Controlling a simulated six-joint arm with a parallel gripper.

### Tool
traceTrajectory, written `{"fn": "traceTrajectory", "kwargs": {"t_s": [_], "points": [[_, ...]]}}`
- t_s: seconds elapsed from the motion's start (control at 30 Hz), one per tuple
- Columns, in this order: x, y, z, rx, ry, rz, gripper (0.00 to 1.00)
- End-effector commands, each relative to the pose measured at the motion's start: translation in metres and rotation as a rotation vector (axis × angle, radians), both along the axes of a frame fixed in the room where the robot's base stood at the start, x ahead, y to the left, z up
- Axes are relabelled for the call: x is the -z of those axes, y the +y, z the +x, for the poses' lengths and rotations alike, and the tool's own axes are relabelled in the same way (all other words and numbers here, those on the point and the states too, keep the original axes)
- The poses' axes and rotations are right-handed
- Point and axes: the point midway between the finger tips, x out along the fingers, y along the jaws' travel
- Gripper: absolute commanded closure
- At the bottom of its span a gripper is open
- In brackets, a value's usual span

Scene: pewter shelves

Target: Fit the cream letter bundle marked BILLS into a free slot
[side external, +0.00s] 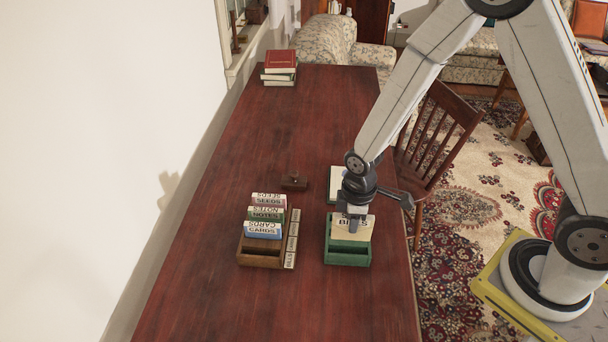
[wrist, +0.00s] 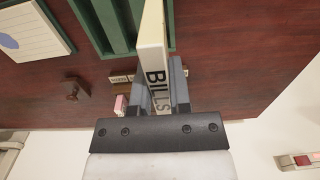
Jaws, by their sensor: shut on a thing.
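The cream letter bundle marked BILLS (side external: 352,230) is upright in my gripper (side external: 356,211), over the green rack (side external: 347,259). In the wrist view my gripper (wrist: 158,72) is shut on the bundle (wrist: 153,45), one finger on each broad face. The green rack (wrist: 112,28) lies beyond it, with long dividers showing. I cannot tell whether the bundle's lower edge is inside the green rack. The brown wooden rack (side external: 259,261) holds bundles marked SEEDS (side external: 269,201), NOTES (side external: 266,214) and CARDS (side external: 262,230). Its front slot looks empty. A label strip (side external: 291,240) along its right side includes BILLS.
A dark stamp-like block (side external: 294,182) lies behind the brown rack. A white pad (side external: 336,178) lies behind the green rack, close to my arm. Stacked books (side external: 280,68) stand at the far end. The table's front (side external: 280,310) is clear.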

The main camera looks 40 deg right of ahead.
Motion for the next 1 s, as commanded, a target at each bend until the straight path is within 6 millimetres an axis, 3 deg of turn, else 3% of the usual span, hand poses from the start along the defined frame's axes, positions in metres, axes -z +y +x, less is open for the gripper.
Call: {"fn": "traceTrajectory", "kwargs": {"t_s": [0.23, 0.6, 1.0], "points": [[0.007, 0.0, 0.0, 0.0, 0.002, -0.001, 1.0], [0.04, 0.0, 0.0, 0.0, 0.002, -0.001, 1.0], [0.049, 0.0, 0.0, 0.0, 0.001, -0.001, 1.0]]}}
